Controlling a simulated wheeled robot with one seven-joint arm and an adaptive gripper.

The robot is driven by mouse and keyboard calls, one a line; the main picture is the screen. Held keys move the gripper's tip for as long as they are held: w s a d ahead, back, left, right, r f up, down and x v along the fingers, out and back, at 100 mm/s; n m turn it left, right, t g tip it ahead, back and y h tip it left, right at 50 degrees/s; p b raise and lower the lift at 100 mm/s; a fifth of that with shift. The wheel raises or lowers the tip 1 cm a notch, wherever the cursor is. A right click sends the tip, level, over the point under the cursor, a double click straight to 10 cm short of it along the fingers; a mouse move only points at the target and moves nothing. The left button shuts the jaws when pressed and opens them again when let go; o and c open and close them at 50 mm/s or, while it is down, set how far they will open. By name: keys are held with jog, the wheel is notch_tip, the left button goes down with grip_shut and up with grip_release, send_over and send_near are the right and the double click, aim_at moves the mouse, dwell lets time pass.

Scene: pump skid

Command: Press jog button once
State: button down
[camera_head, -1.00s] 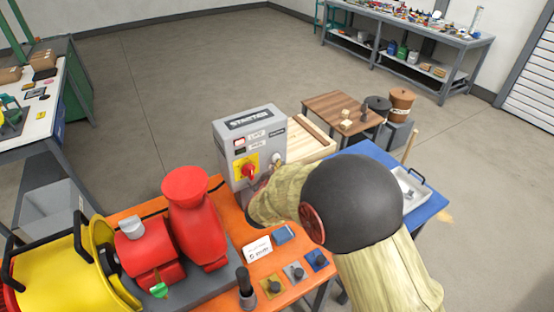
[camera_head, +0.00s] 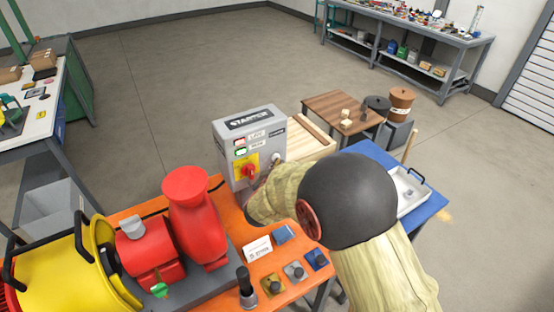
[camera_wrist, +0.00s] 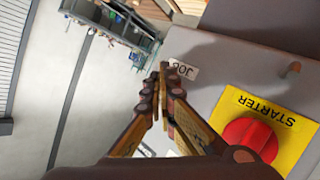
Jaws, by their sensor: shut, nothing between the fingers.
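The grey starter box (camera_head: 235,150) stands at the back of the orange bench, with a red rotary knob (camera_head: 250,172) on a yellow plate. A pale round button (camera_head: 277,157) is at the right of its face, below a small label. In the head view my arm mostly hides the gripper.
The red knob (camera_wrist: 250,138) on the yellow STARTER plate is close to my fingers. Small switches (camera_head: 295,270) are at the front.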

jog(key=shift+s+d, duration=0.5)
jog(key=shift+s, duration=0.2)
jog(key=s+d, duration=0.2)
jog(key=s+p, duration=0.1)
jog(key=s, duration=0.1)
jog(key=shift+s+d, duration=0.1)
jog(key=shift+d, duration=0.3)
dwell(0.7)
